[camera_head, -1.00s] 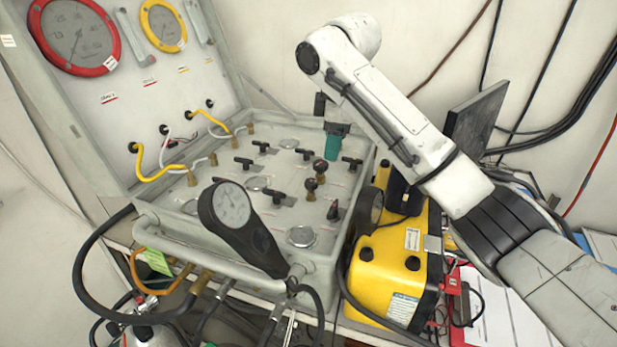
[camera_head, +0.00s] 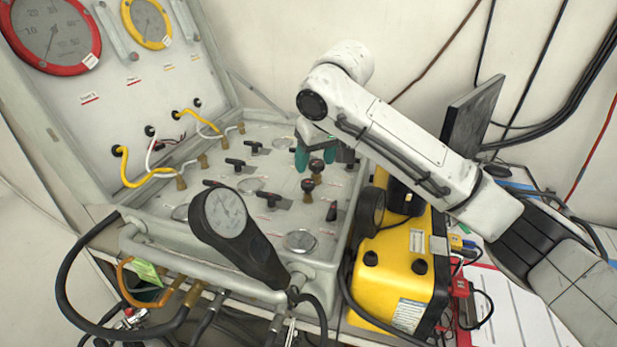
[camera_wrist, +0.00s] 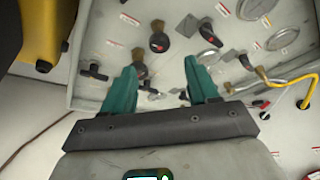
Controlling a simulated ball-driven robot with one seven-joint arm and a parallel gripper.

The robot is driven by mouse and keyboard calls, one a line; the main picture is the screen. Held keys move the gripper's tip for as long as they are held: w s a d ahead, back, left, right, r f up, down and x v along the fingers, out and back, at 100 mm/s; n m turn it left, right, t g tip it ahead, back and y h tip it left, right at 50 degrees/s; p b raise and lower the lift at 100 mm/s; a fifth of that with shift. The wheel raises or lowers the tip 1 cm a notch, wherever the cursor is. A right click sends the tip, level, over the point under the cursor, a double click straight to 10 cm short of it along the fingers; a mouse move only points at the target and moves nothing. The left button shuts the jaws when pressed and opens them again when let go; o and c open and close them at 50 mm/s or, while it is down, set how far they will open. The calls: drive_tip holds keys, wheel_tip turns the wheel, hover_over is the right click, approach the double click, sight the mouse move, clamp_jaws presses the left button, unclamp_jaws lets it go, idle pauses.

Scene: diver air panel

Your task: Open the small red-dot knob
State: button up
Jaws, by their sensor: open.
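Two small dark round knobs on brass stems stand on the grey panel: a rear knob (camera_head: 316,165) and a front knob (camera_head: 308,185). In the wrist view, one dark knob (camera_wrist: 158,43) shows a red mark on its top. The other knob (camera_wrist: 137,57) sits closer to the left fingertip. I cannot tell for sure which is the small red-dot knob. My gripper (camera_head: 315,154) is open, with its teal fingers pointing down beside the rear knob. In the wrist view my gripper (camera_wrist: 162,66) has nothing between its fingers; both knobs lie beyond the tips.
Black T-handles (camera_head: 270,197) stand around the knobs. A handheld black gauge (camera_head: 230,215) rises at the panel's front. A yellow case (camera_head: 385,270) stands to the right. Yellow and white hoses (camera_head: 150,180) run along the left, beneath the upright gauge board.

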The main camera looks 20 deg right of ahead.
sight(308, 182)
drive_tip(key=x, duration=0.8)
drive_tip(key=shift+p, duration=0.4)
drive_tip(key=shift+c, duration=0.4)
drive_tip(key=c, duration=0.9)
